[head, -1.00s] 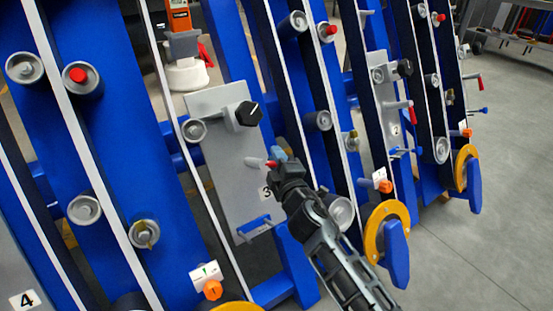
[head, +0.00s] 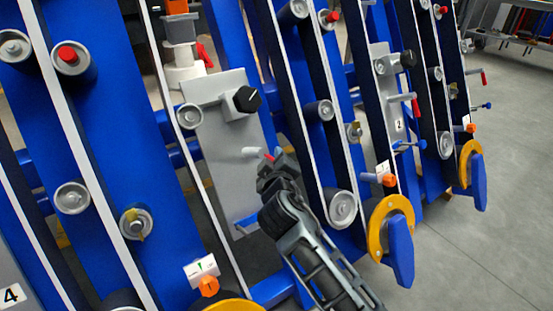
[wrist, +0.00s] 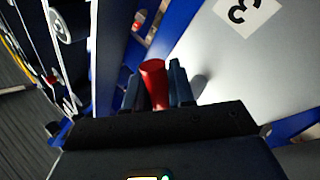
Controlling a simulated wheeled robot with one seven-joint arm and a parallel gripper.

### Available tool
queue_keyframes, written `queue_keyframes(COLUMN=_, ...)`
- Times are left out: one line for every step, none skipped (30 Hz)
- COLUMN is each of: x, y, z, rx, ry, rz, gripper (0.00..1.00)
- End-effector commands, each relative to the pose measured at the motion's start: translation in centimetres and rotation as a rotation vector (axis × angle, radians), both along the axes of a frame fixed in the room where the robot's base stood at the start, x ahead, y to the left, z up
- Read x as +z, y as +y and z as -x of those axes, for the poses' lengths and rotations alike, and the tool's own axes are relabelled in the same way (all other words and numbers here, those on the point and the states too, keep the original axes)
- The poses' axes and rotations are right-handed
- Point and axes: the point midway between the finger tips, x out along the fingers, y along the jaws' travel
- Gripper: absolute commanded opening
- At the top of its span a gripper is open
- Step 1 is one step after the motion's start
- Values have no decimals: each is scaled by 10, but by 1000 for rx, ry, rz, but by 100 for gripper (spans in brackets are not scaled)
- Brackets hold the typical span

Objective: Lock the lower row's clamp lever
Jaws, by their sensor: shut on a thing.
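The clamp lever is a short grey stub with a red handle (head: 268,157). It sticks out of the grey panel (head: 215,145) marked 3, below the black knob, and tilts slightly down to the right in the head view. My gripper (head: 273,162) is at the red end, its dark fingers partly hiding the handle. In the wrist view the red handle (wrist: 153,75) stands between the two fingers of my gripper (wrist: 156,90), which are shut on it. The lever's base is hidden there.
A black knob (head: 246,99) sits above the lever, and a blue handle (head: 248,223) is low on the same panel. Blue posts with grey rollers (head: 342,208) stand close on both sides. A yellow wheel (head: 390,226) is at right. Open floor (head: 490,240) lies beyond.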

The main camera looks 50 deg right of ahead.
Motion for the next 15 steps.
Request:
queue_keyframes(x=-2, y=3, z=0, rx=-19, ry=-9, rz=-39, gripper=0)
queue_keyframes(x=-2, y=4, z=0, rx=-35, ry=-15, rz=-63, gripper=0)
queue_keyframes(x=-3, y=5, z=0, rx=-53, ry=-24, rz=-94, gripper=0)
queue_keyframes(x=-3, y=6, z=0, rx=-68, ry=-31, rz=-118, gripper=0)
queue_keyframes(x=-4, y=7, z=0, rx=-82, ry=-38, rz=-141, gripper=0)
queue_keyframes(x=-4, y=9, z=1, rx=-102, ry=-47, rz=-173, gripper=0)
queue_keyframes(x=-5, y=9, z=1, rx=-116, ry=-52, rz=-196, gripper=0)
queue_keyframes(x=-6, y=11, z=1, rx=-130, ry=-59, rz=-220, gripper=0)
queue_keyframes(x=-6, y=12, z=1, rx=-148, ry=-68, rz=-250, gripper=0)
queue_keyframes(x=-6, y=13, z=1, rx=-162, ry=-74, rz=-271, gripper=0)
queue_keyframes(x=-7, y=14, z=1, rx=-174, ry=-81, rz=-292, gripper=0)
queue_keyframes(x=-7, y=16, z=1, rx=-191, ry=-88, rz=-320, gripper=0)
queue_keyframes(x=-8, y=16, z=1, rx=-202, ry=-93, rz=-339, gripper=0)
queue_keyframes(x=-8, y=17, z=1, rx=-214, ry=-100, rz=-359, gripper=0)
queue_keyframes(x=-9, y=19, z=1, rx=-229, ry=-107, rz=-385, gripper=0)
